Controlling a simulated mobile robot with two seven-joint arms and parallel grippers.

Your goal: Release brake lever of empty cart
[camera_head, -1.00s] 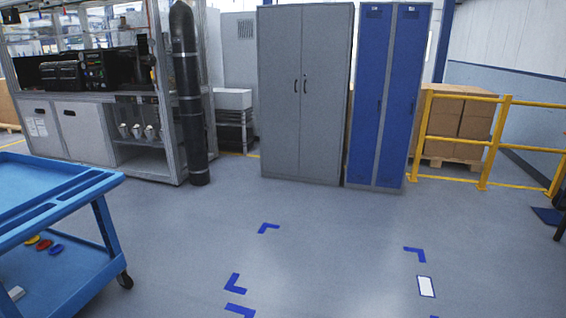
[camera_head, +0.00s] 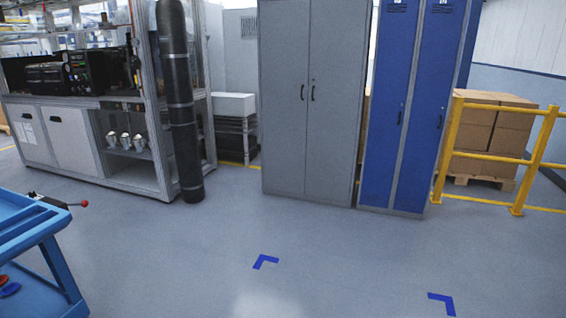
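A blue cart (camera_head: 38,228) stands at the left edge, only partly in view. The part of its top tray that shows is bare. A dark rod with a red ball knob (camera_head: 84,203) sticks out to the right just behind the cart's top corner. It looks like a lever, but I cannot tell what it is fixed to or its setting. On the lower shelf, a blue piece (camera_head: 9,290) and a red piece show at the picture edge. Neither of my grippers is in view.
A grey cabinet (camera_head: 305,100) and blue lockers (camera_head: 412,110) stand ahead. A black column (camera_head: 180,110) stands by a workbench (camera_head: 80,155) at left. A yellow railing (camera_head: 490,155) guards boxes (camera_head: 495,125) at right. Open floor with blue corner marks (camera_head: 265,262) lies in front.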

